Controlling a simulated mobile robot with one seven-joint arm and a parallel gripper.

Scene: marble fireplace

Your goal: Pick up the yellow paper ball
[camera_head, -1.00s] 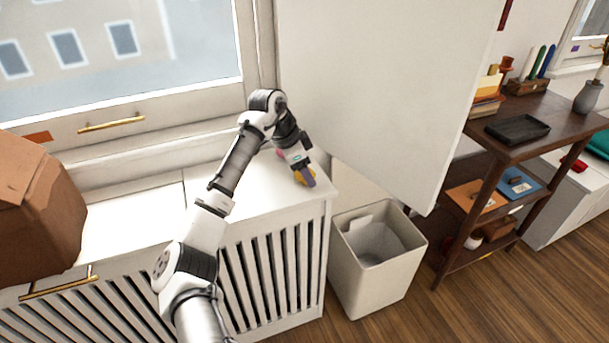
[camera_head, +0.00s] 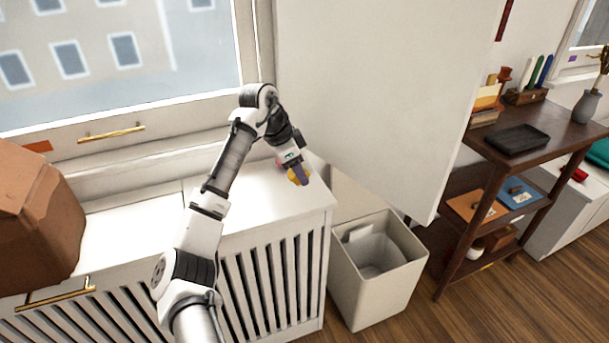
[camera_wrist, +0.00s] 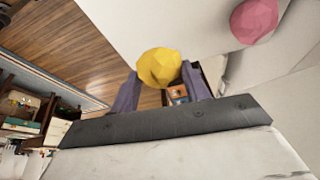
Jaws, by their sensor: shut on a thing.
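The yellow paper ball (camera_wrist: 159,67) is faceted and sits between the two purple-grey fingers of my gripper (camera_wrist: 161,85) in the wrist view. My gripper is shut on it. In the head view my gripper (camera_head: 299,172) is over the right end of the white slatted cabinet top (camera_head: 250,195), and the yellow ball (camera_head: 293,176) shows partly behind a finger. The frames do not clearly show whether the ball is clear of the surface.
A pink paper ball (camera_wrist: 254,20) lies on the white top near my gripper. A white bin (camera_head: 375,270) stands on the floor to the right. A brown cardboard box (camera_head: 35,220) is at the left. A dark wooden shelf (camera_head: 480,200) stands farther right.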

